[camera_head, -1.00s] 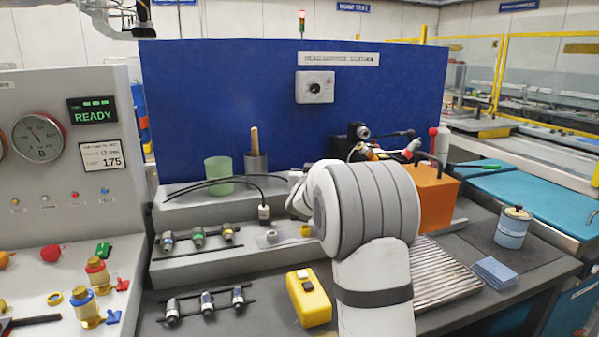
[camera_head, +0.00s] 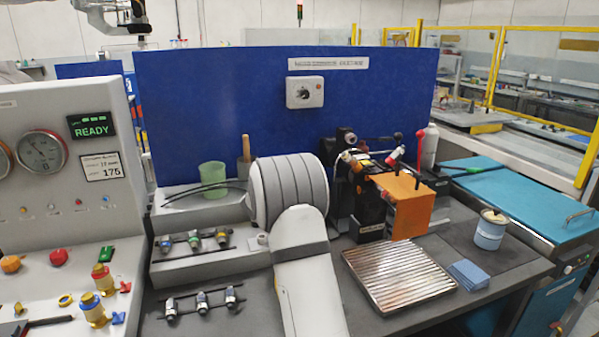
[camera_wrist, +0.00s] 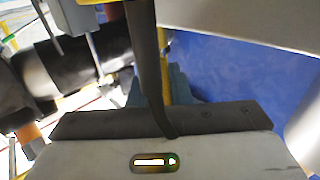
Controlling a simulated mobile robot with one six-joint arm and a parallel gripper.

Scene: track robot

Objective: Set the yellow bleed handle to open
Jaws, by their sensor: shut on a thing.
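My gripper (camera_wrist: 142,15) reaches up through the wrist view, with its dark fingers seen nearly edge-on and overlapping. It is shut, and a yellow piece, which looks like the yellow bleed handle (camera_wrist: 113,10), sits right at the fingertips at the top edge. The tips are cut off there, so the handle's angle is hard to tell. In the head view my arm's large grey joint hides the gripper. Behind that joint stands a black valve block (camera_head: 371,205) with a small yellow part (camera_head: 347,157) near its top.
An orange box (camera_head: 402,208) stands right of the black block, with a red-tipped lever (camera_head: 420,140) behind it. A ribbed tray (camera_head: 400,278), blue cloth (camera_head: 468,275) and can (camera_head: 490,232) lie right of my arm. A blue panel (camera_head: 220,110) closes off the back.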

